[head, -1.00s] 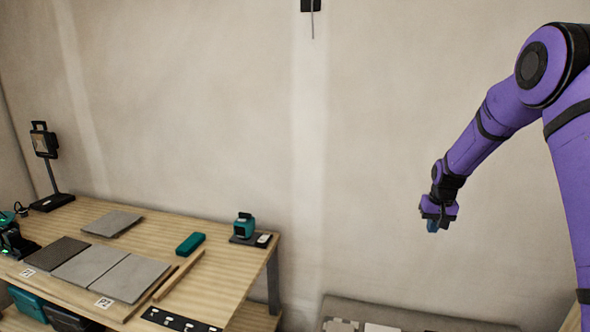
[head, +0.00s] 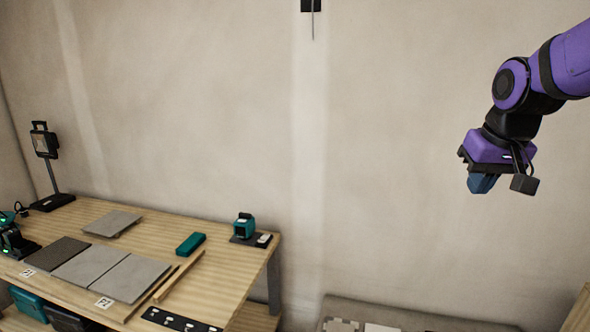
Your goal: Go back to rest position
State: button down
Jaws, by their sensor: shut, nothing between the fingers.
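My gripper (head: 482,184) hangs from my purple arm at the upper right of the head view, pointing down in front of the bare wall. It is shut with nothing in it. It is well to the right of the wooden workbench (head: 215,285) and touches nothing. On the bench, a dark tile (head: 57,253) and two grey tiles, one in the middle (head: 89,264) and one on the right (head: 135,278), lie side by side. Another grey tile (head: 113,223) lies apart behind them.
A teal laser level (head: 244,226), a teal case (head: 190,243), wooden strips (head: 180,277) and a black strip (head: 180,320) are on the bench. A work lamp (head: 46,145) stands at its back left. A grey surface (head: 400,315) is low at the right. The space around my gripper is clear.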

jog(key=s+a+t, duration=0.1)
jog(key=s+a, duration=0.1)
jog(key=s, duration=1.6)
jog(key=shift+r+n, duration=0.2)
jog(key=shift+n, duration=0.2)
jog(key=shift+a, duration=0.1)
